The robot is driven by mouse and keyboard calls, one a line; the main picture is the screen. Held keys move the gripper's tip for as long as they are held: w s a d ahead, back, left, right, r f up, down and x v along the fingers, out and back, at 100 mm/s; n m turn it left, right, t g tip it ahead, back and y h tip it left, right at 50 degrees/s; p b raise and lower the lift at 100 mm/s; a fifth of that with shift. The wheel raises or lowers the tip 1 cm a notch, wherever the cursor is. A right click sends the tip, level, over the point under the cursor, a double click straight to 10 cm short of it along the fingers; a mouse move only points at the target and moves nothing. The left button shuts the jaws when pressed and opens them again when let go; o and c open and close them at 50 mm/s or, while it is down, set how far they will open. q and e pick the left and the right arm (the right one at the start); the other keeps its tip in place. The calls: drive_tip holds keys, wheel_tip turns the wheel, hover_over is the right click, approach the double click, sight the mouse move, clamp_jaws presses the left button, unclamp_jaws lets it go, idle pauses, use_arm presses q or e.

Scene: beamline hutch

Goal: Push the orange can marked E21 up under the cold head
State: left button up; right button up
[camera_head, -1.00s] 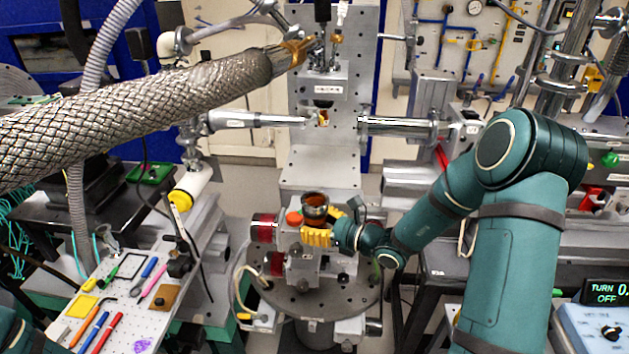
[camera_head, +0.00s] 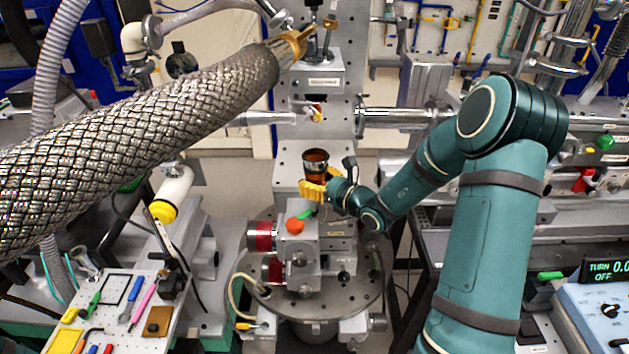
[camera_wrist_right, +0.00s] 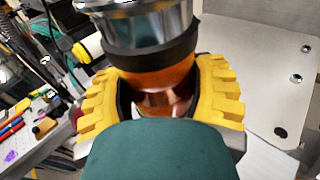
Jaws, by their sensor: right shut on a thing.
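The orange can (camera_head: 316,174) has a dark band and a shiny top; its E21 mark cannot be read. My right gripper (camera_head: 314,190) has its yellow fingers shut around the can and holds it upright above the round stage. In the right wrist view the can (camera_wrist_right: 158,80) sits between the yellow fingers (camera_wrist_right: 160,105). A labelled metal block (camera_head: 318,82) on the upright plate, which looks like the cold head, is well above the can with a clear gap between. The label is too small to read surely. My left gripper is out of view.
The round stage (camera_head: 255,290) carries a metal block with a red-orange knob (camera_head: 295,225) below the can. Two horizontal tubes, left (camera_head: 262,119) and right (camera_head: 400,118), point inward between can and block. A braided hose (camera_head: 150,125) crosses the upper left. A tool board (camera_head: 120,312) lies lower left.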

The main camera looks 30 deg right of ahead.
drive_tip(key=shift+w+d, duration=0.15)
drive_tip(key=shift+w, duration=0.35)
drive_tip(key=shift+w+d+p, duration=0.25)
drive_tip(key=shift+w+d, duration=0.3)
drive_tip(key=shift+w, duration=0.3)
drive_tip(key=shift+w+d+p, duration=0.25)
drive_tip(key=shift+w+d, duration=0.25)
drive_tip(key=shift+w, duration=0.35)
drive_tip(key=shift+w+d+p, duration=0.25)
drive_tip(key=shift+w+d, duration=0.3)
drive_tip(key=shift+w, duration=0.3)
drive_tip(key=shift+w+d+p, duration=0.45)
drive_tip(key=shift+w+d, duration=0.35)
drive_tip(key=shift+w, duration=0.45)
drive_tip(key=shift+w+d+p, duration=0.4)
drive_tip(key=shift+w+d, duration=0.35)
drive_tip(key=shift+w, duration=0.55)
drive_tip(key=shift+w+d+p, duration=0.45)
drive_tip(key=shift+w+d, duration=0.35)
drive_tip(key=shift+w, duration=0.45)
drive_tip(key=shift+r+p, duration=0.65)
drive_tip(key=shift+r, duration=0.85)
wheel_tip(320, 180, up, 3)
drive_tip(key=shift+f+p, duration=0.15)
drive_tip(key=shift+p, duration=0.2)
drive_tip(key=shift+s+b, duration=0.2)
drive_tip(key=shift+b, duration=0.1)
drive_tip(key=shift+r+b, duration=0.3)
drive_tip(key=shift+b, duration=0.15)
drive_tip(key=shift+b, duration=0.3)
